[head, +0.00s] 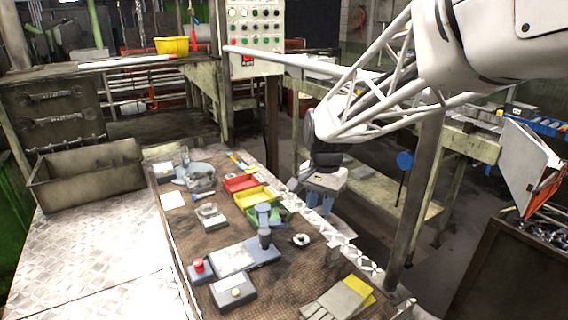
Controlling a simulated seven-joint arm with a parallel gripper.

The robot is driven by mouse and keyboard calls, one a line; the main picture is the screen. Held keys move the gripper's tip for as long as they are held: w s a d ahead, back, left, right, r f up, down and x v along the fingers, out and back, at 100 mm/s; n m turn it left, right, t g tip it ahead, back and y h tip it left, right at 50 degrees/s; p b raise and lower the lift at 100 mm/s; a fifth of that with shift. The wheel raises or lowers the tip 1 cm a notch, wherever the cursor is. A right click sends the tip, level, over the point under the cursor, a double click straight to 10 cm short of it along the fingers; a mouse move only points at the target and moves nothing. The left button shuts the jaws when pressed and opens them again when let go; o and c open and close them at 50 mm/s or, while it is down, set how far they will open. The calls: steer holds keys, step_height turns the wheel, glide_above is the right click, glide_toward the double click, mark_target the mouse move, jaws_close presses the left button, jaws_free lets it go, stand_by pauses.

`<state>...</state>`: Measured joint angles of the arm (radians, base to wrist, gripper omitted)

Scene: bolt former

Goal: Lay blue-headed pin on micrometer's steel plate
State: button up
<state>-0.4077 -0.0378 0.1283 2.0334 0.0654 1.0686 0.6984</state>
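The micrometer (265,238) is a blue-grey upright on a flat base, standing on the brown mat at the middle front. Its bright steel plate (231,261) lies on the base to the left of the upright. No blue-headed pin can be made out for certain at this size. My gripper (320,206) points down near the right edge of the workbench, to the right of the green tray (284,220) and behind the micrometer in the picture. Its two bluish fingers show, but the gap between them and anything held there are too small to read.
Red (240,183) and yellow (256,198) trays stand behind the green one. A red-button box (199,270), a grey box (233,291), a small round part (301,240) and gloves (338,300) surround the micrometer. A large metal bin (88,175) stands at left.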

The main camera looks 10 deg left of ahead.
steer(key=w+a+m, duration=0.1)
steer(key=w+a, duration=0.6)
steer(key=a, duration=0.4)
steer(key=m, duration=0.3)
glide_above(201, 195)
steer(key=shift+t, duration=0.4)
step_height(201, 195, down, 9)
steer(key=shift+f, duration=0.1)
steer(key=shift+a+f, duration=0.1)
steer(key=shift+a, duration=0.25)
steer(key=shift+f, duration=0.15)
steer(key=shift+f, duration=2.3)
steer(key=shift+c, duration=0.3)
